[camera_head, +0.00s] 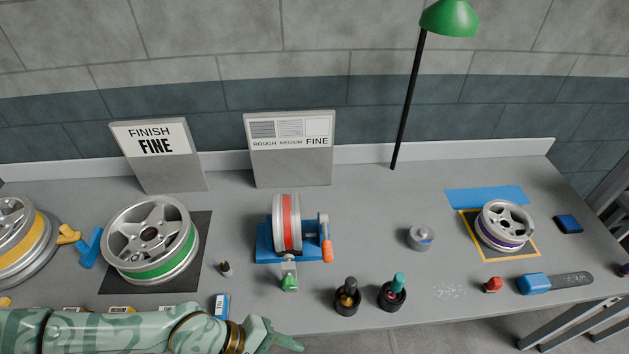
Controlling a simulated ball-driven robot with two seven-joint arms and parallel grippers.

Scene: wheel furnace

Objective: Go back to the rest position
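My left arm comes in from the left along the bottom edge, over the front of the bench. My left gripper (284,342) is at the bottom, pointing right, in front of the small blue stand with the red-banded wheel (287,222). Its fingers are small and partly cut off by the frame's edge, so I cannot tell whether they are open or shut. No held object shows at it. My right gripper is not in view.
The grey bench (375,225) carries a green-banded wheel (150,240), a purple-banded wheel (505,224), two dark cups (347,300) with handled tools, and a blue-handled file (555,283). A green lamp (449,18) stands behind. Small labelled pieces lie near my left forearm.

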